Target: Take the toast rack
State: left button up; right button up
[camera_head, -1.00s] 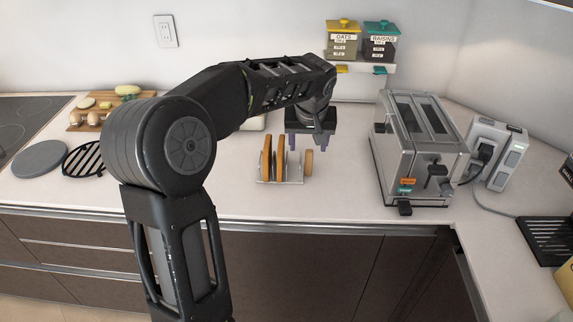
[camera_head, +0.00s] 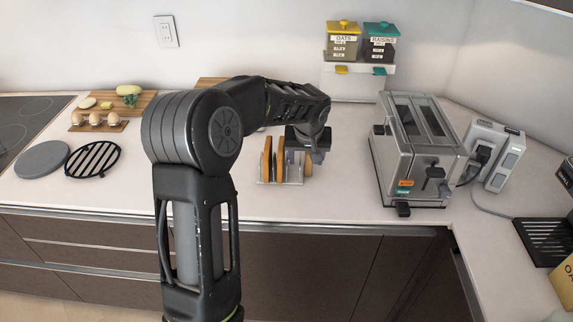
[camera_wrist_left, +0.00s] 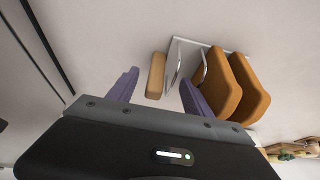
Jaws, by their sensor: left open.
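The toast rack (camera_head: 295,182) stands on the counter in front of the toaster's left side, with toast slices upright in it. In the left wrist view the metal wire rack (camera_wrist_left: 186,48) holds two large brown slices (camera_wrist_left: 228,84) on the right and a smaller slice (camera_wrist_left: 156,75) at the left end. My left gripper (camera_head: 303,160) is over the right part of the rack in the head view. In the wrist view its purple fingers (camera_wrist_left: 158,92) are open and spread to either side of the small slice. Contact cannot be told. My right gripper is not in view.
A steel toaster (camera_head: 418,150) stands right of the rack, with a power strip (camera_head: 495,155) beyond it. A board with eggs (camera_head: 97,121), a black trivet (camera_head: 92,160) and a grey disc (camera_head: 42,159) lie left. Jars (camera_head: 380,45) sit on a shelf behind. The counter front is clear.

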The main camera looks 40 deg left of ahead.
pick_arm(q)
jog(key=shift+w+f, duration=0.1)
jog(key=shift+f, duration=0.15)
dwell(0.4)
grip_shut()
dwell(0.4)
